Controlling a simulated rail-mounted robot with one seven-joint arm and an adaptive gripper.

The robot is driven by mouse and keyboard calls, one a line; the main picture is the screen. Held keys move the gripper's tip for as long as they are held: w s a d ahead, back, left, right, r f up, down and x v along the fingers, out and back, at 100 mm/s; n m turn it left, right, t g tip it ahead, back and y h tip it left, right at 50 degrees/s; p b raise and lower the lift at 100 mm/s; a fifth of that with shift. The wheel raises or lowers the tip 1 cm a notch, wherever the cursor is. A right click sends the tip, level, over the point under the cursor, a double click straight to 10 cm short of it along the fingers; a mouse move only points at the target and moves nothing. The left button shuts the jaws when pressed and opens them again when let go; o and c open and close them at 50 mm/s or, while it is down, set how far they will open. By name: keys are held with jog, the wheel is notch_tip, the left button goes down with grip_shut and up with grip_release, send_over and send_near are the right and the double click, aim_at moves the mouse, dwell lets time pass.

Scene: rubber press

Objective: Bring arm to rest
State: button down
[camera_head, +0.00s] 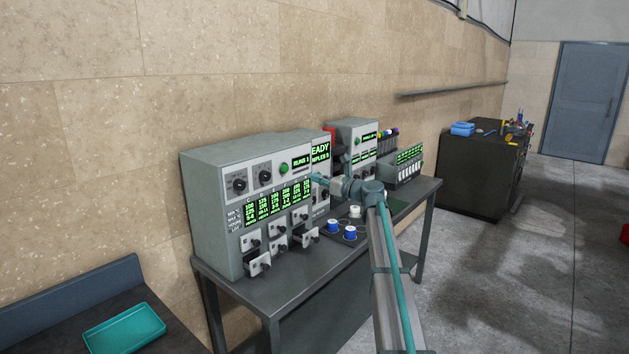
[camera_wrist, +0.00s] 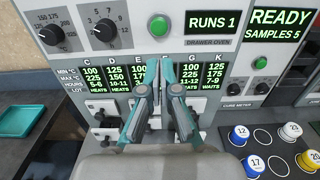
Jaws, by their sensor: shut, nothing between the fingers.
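My gripper (camera_head: 318,178) is in front of the right part of the drawer oven (camera_head: 225,165), a grey cabinet with knobs, a green button and green-lit readouts. My arm reaches up to it from the lower right. In the wrist view my gripper (camera_wrist: 163,72) shows two teal fingers close together with nothing held. The fingers point at the panel below the green button (camera_wrist: 159,25) and cover part of the readout table. I cannot tell whether the fingertips touch the panel. The oven display reads RUNS 1.
Several small drawers (camera_head: 264,262) on the oven front stick out. A dark tray with blue and white numbered cups (camera_head: 333,226) lies on the bench (camera_head: 300,295) beside my forearm. A teal tray (camera_head: 125,330) is at lower left. A dark cabinet (camera_head: 480,175) stands farther right; open floor lies right.

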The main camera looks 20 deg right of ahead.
jog(key=s+a+f+n+g+h, duration=0.3)
jog(key=s+f+n, duration=0.5)
jog(key=f, duration=0.8)
jog(key=s+a+f+n+g, duration=0.3)
jog(key=s+f+n+g, duration=0.25)
jog(key=s+f, duration=0.8)
jog(key=s+a+f+n+g+h, duration=0.25)
jog(key=s+f+n, duration=0.4)
jog(key=f, duration=1.35)
jog(key=s+a+f+n+g+h, duration=0.1)
jog(key=s+a+f+n+g, duration=0.15)
jog(key=s+f, duration=0.65)
jog(key=s+a+f+n+g+h, duration=0.15)
jog(key=s+f+n+g, duration=0.35)
jog(key=s, duration=0.9)
jog(key=s+a+f+n+g+h, duration=0.1)
jog(key=s+f, duration=0.3)
jog(key=s, duration=0.9)
jog(key=s+a+f+n+g, duration=0.1)
jog(key=s+a+f+g, duration=0.1)
jog(key=s, duration=1.2)
jog(key=shift+f+h, duration=0.4)
jog(key=shift+f, duration=0.45)
jog(key=shift+a, duration=0.1)
